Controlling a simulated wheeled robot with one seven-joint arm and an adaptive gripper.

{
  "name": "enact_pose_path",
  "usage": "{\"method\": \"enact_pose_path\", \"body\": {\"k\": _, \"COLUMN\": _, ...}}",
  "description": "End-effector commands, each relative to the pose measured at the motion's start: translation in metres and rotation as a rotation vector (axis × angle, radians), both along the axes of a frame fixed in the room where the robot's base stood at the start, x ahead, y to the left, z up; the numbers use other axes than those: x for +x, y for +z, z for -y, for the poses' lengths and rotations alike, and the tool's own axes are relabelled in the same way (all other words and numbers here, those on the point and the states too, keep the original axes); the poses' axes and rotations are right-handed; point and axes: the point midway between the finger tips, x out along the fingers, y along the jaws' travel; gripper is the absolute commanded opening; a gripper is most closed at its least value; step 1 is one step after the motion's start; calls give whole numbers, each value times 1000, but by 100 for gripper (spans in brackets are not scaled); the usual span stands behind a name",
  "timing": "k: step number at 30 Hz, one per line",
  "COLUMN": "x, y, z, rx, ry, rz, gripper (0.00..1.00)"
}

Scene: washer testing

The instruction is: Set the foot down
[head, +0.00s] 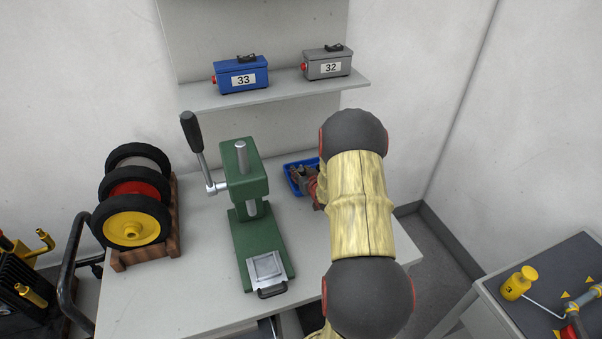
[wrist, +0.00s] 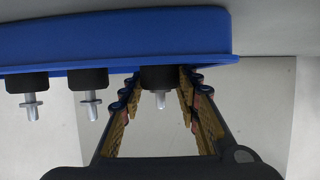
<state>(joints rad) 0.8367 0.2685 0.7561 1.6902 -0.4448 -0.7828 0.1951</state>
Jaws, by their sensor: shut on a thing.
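A black foot (wrist: 160,78) with a metal stud sits between the fingers of my gripper (wrist: 160,92) in the wrist view. My gripper is shut on it. The foot borders the blue tray (wrist: 150,35), and I cannot tell whether it rests in it or is just above it. Two more black feet with studs and washers, one at far left (wrist: 27,84) and one beside the held foot (wrist: 88,80), line up along the tray. In the head view my gripper (head: 312,182) is at the blue tray (head: 292,180), and my arm hides much of it and the held foot.
A green press (head: 262,240) with a black-handled lever stands left of the tray on the grey table (head: 165,295). Wheels on a wooden rack (head: 135,200) are at the table's left. A shelf (head: 290,92) above holds a blue box (head: 241,75) and a grey box (head: 327,63).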

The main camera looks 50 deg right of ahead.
Motion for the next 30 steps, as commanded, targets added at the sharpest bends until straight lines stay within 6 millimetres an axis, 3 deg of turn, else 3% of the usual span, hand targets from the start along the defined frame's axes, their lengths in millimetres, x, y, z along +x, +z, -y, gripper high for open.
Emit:
{"method": "enact_pose_path", "body": {"k": 5, "x": 0, "y": -3, "z": 0, "rx": 0, "ry": 0, "rz": 0, "gripper": 5}}
{"method": "enact_pose_path", "body": {"k": 6, "x": 0, "y": -4, "z": 0, "rx": 0, "ry": 0, "rz": -1, "gripper": 33}}
{"method": "enact_pose_path", "body": {"k": 10, "x": 0, "y": -3, "z": 0, "rx": 0, "ry": 0, "rz": -1, "gripper": 40}}
{"method": "enact_pose_path", "body": {"k": 22, "x": -1, "y": 2, "z": -1, "rx": 0, "ry": 0, "rz": -1, "gripper": 40}}
{"method": "enact_pose_path", "body": {"k": 30, "x": -41, "y": 22, "z": -22, "rx": -1, "ry": -2, "rz": 0, "gripper": 40}}
